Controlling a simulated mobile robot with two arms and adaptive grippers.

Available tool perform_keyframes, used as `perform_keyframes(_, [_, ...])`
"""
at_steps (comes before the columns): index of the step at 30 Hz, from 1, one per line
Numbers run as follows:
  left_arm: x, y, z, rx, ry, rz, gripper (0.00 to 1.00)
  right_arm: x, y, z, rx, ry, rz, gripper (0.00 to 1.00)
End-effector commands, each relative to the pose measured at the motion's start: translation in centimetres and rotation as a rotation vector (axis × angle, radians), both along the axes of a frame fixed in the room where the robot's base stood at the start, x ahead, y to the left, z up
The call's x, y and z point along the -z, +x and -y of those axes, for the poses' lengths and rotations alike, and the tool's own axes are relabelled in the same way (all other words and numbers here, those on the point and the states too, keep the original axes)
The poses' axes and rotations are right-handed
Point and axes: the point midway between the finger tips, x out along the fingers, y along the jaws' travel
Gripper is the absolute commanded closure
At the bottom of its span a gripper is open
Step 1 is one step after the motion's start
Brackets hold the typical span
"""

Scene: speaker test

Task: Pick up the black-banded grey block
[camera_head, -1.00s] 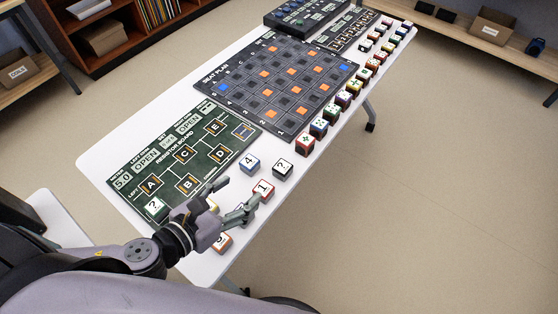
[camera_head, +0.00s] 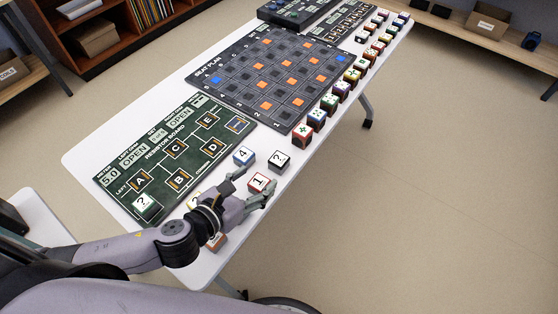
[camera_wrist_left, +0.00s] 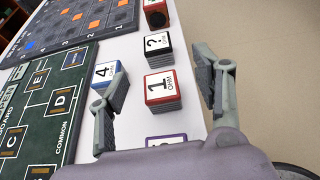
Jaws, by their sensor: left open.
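The black-banded grey block (camera_head: 279,160) has a white top with a dark mark and stands on the white table. In the left wrist view the black-banded block (camera_wrist_left: 158,51) is upright beyond the fingertips, in line with the gap. My left gripper (camera_head: 255,181) is open and empty. Its fingers reach either side of the red-banded "1" block (camera_head: 261,182), which also shows between them in the left wrist view (camera_wrist_left: 162,88). The gripper does not touch the black-banded block. My right gripper is not in view.
A blue-banded "4" block (camera_head: 243,155) stands left of the black-banded one, close to a finger in the wrist view. A purple-banded block (camera_wrist_left: 166,139) is nearer my wrist. The green resistor board (camera_head: 160,158) lies left; several coloured blocks line the table's right edge.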

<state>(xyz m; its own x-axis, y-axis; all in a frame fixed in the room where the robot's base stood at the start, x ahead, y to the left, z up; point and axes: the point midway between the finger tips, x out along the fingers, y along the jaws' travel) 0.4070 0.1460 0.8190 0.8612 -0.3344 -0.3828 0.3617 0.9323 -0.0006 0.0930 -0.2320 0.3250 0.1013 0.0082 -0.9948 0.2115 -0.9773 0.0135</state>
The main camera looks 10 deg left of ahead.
Motion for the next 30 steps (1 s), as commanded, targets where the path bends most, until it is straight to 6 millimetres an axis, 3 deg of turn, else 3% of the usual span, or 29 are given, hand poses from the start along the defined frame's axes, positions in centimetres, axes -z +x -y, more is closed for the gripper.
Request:
perform_keyframes(3, [0.8, 2.3, 0.9, -0.002, -0.002, 0.004, 0.4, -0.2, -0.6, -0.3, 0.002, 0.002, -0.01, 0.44])
perform_keyframes(13, [2.0, 4.9, 1.8, -0.001, 0.0, 0.001, 0.4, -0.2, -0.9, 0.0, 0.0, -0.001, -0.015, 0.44])
perform_keyframes(21, [3.4, 8.3, 2.8, -0.001, -0.001, 0.002, 0.4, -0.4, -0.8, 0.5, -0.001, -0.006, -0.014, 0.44])
perform_keyframes(30, [3.8, 8.9, 3.0, 0.0, 0.001, -0.001, 0.4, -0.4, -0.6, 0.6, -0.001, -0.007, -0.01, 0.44])
